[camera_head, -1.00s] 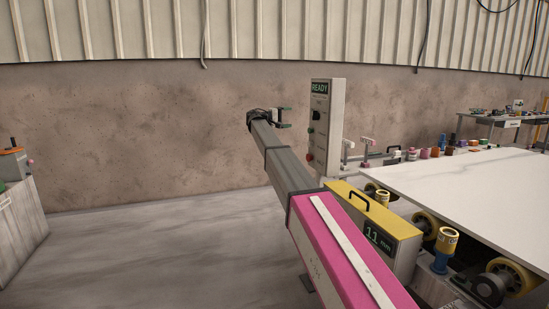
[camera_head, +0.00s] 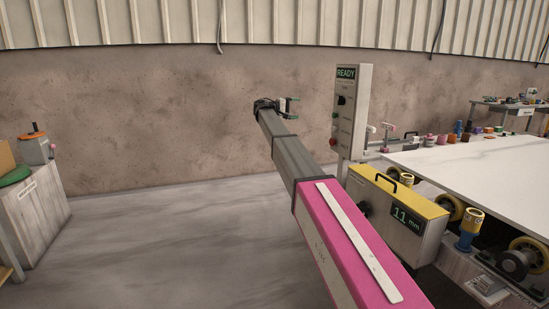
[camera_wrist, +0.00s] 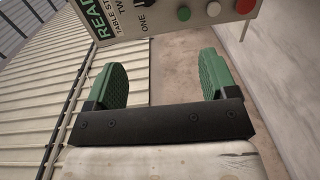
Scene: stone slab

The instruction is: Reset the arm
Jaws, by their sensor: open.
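My gripper (camera_head: 291,106) is at the end of my outstretched arm, in the middle of the head view, left of the control panel. In the wrist view its two green fingers (camera_wrist: 165,82) stand apart with nothing between them. The control panel (camera_head: 348,110) is a pale upright box with a READY sign, a black knob and green and red buttons. In the wrist view the panel (camera_wrist: 160,18) shows at the top, beyond the fingers. I see no contact between the gripper and the panel.
A white stone slab (camera_head: 480,165) lies on rollers at the right. A yellow-topped box (camera_head: 400,205) reading 11 mm stands close beside my arm. A grey cabinet (camera_head: 35,205) with items on it is at the left. Open floor (camera_head: 180,235) lies between.

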